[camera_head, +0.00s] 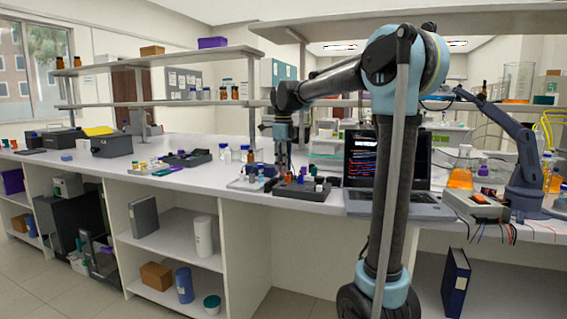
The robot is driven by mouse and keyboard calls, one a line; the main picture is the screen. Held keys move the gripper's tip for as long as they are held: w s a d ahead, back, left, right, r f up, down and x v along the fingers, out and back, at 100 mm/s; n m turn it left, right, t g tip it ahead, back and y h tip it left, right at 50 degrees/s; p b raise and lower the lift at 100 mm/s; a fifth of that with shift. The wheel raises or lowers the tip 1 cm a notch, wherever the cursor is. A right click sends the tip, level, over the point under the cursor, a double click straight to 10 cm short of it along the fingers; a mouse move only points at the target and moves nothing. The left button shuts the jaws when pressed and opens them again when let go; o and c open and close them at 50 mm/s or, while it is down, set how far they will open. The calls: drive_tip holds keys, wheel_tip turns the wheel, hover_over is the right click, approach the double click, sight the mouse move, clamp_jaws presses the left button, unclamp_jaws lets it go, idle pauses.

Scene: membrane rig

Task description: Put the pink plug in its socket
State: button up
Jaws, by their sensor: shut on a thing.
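My gripper (283,162) points down over the bench, right above the area between a light rig plate and a dark tray. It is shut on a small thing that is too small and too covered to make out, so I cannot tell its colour. I cannot pick out the pink plug or its socket at this distance. The light rig plate (237,184) carries several small blocks and a dark blue part (257,169). The dark tray (300,192) holds several small coloured pieces, among them orange-red, white and dark ones.
An open laptop (388,160) stands right of the dark tray. Small bottles (226,153) stand behind the rig. Another dark tray (187,158) lies to the left. Flasks of orange liquid (460,178) and a second small arm (525,160) are at the right. Shelves hang above the bench.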

drive_tip(key=shift+f, duration=3)
drive_tip(key=o, duration=0.9)
drive_tip(key=shift+c, duration=0.2)
drive_tip(key=shift+r, duration=0.1)
wheel_tip(320, 180, up, 12)
drive_tip(key=shift+f, duration=0.15)
